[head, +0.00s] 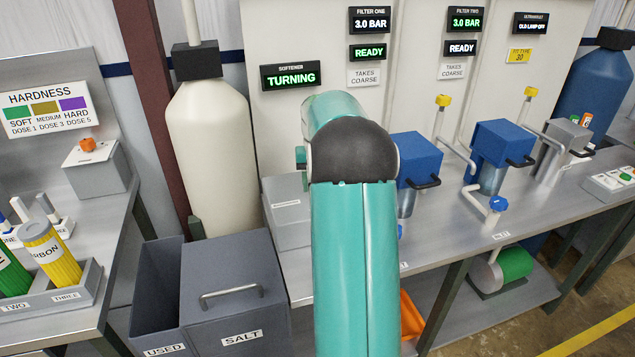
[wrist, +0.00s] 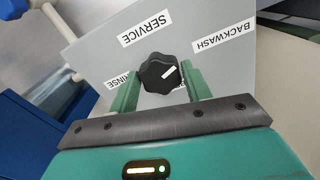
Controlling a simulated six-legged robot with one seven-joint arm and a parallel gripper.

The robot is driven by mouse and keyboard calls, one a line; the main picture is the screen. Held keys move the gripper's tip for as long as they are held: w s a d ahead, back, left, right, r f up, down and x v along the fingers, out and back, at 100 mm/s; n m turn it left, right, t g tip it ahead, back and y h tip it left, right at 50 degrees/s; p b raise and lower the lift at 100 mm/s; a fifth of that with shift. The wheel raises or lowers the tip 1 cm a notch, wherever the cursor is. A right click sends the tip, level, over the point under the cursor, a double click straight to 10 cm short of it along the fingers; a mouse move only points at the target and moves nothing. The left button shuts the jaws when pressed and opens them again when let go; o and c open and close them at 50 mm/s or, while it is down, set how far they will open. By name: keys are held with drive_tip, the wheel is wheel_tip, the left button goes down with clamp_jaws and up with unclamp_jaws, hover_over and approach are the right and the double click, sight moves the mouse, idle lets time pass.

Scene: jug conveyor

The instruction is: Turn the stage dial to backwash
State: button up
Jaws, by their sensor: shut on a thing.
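The stage dial (wrist: 152,82) is a black lobed knob with a white mark, on a grey panel in the wrist view. The white mark lies right of its middle and slants up to the right, roughly toward the BACKWASH label (wrist: 223,36). The SERVICE label (wrist: 146,28) is above the dial. The RINSE label (wrist: 118,82) is at the left, partly behind a finger. My gripper (wrist: 161,70) is shut on the dial, one green finger on each side. In the head view my arm hides the gripper and dial. The softener display (head: 291,77) reads TURNING.
A grey box (head: 285,211) shows partly left of my arm on the bench. Blue-headed filter housings (head: 418,150) with black handles stand close at the right. The salt bin (head: 235,285) stands at the front left. A cream tank (head: 210,140) is behind it.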

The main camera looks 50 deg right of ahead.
drive_tip(key=shift+m, duration=2)
drive_tip(key=o, duration=1)
wheel_tip(320, 180, up, 14)
drive_tip(key=shift+f, duration=0.1)
